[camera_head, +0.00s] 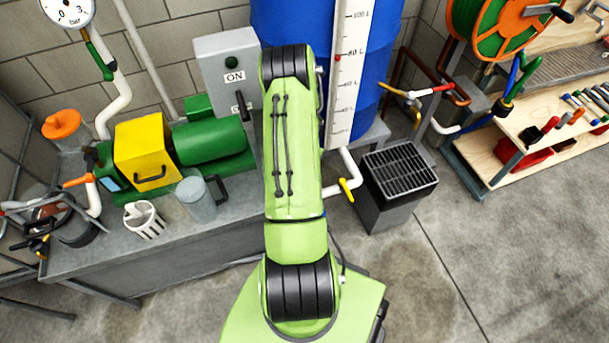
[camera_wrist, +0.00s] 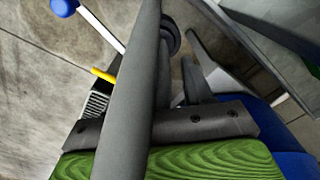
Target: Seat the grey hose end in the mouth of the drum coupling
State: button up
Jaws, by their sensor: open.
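The blue drum (camera_head: 381,60) stands at the back centre, behind a white scale board. A white pipe with a yellow lever (camera_head: 346,186) comes out under it; the yellow lever also shows in the wrist view (camera_wrist: 103,75). I cannot make out the coupling mouth. A thick, smooth grey tube (camera_wrist: 135,90) crosses close to the wrist camera; it may be the hose, and its end is not clear. My gripper (camera_wrist: 187,80) is open; dark grey parts of it show beside the tube, partly covered. In the head view my green arm hides it.
A black bin with a grate (camera_head: 400,170) stands right of the pipe. A bench with a green and yellow pump (camera_head: 150,155) and a clear jug (camera_head: 197,200) is at left. A wooden tool shelf (camera_head: 540,140) is at right. The floor at lower right is clear.

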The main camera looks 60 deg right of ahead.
notch_tip(320, 180, up, 7)
jog(key=shift+p, duration=0.65)
jog(key=shift+f, duration=0.1)
